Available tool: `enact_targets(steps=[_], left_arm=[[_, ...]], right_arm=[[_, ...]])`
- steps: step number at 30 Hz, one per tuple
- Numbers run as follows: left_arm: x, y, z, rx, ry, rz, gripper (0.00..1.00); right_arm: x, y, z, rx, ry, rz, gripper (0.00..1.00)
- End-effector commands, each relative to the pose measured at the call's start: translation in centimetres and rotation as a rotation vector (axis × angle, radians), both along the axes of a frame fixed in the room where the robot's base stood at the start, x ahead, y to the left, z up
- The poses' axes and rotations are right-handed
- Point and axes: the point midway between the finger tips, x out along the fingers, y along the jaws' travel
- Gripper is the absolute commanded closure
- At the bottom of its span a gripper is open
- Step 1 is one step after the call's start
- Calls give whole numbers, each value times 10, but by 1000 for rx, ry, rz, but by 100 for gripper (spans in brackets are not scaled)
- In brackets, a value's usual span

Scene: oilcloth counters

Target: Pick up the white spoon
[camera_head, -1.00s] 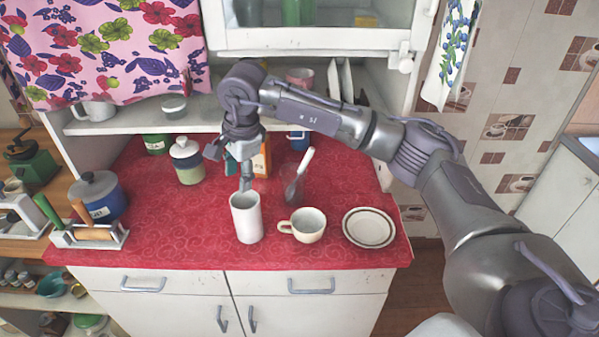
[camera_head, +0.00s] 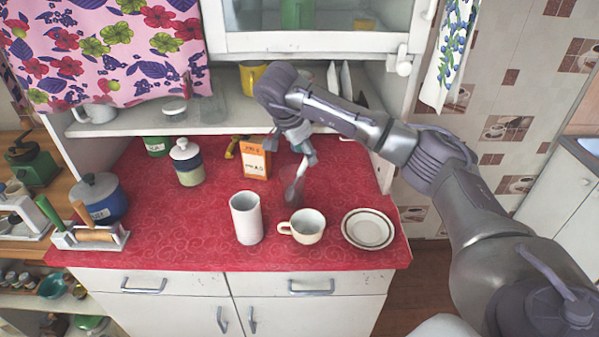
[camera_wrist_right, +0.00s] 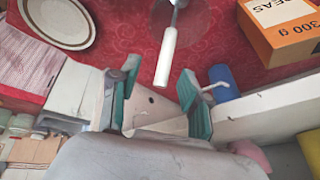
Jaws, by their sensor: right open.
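The white spoon (camera_head: 300,170) leans in a clear glass (camera_head: 291,193) on the red counter, handle up. In the right wrist view its white handle (camera_wrist_right: 166,58) points toward my right gripper (camera_wrist_right: 162,92). That gripper is open and empty, with the handle's end just ahead of the gap between its fingers and apart from them. In the head view my right gripper (camera_head: 304,150) is just above and behind the handle's top and partly hides it. My left gripper is out of view.
A white cylinder cup (camera_head: 246,218), a cream mug (camera_head: 303,226) and a rimmed plate (camera_head: 368,229) stand in front of the glass. An orange box (camera_head: 255,158) is to its left. A blue cup (camera_wrist_right: 223,82) shows beside the right finger. The counter's left middle is clear.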

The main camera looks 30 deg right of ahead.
Motion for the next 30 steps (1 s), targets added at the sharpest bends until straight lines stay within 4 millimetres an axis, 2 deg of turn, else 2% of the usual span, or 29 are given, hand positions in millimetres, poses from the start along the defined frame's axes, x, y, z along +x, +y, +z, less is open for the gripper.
enact_targets(steps=[4,9,17,20,26,30], left_arm=[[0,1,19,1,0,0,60],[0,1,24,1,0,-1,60],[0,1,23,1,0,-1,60],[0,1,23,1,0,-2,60],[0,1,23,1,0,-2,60],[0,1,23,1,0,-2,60]], right_arm=[[7,-7,-17,2,7,-1,53],[10,-15,-38,1,4,0,53],[11,-16,-42,0,2,1,53],[11,-16,-42,1,2,2,67],[11,-16,-42,1,1,1,100],[11,-16,-42,1,1,1,100]])
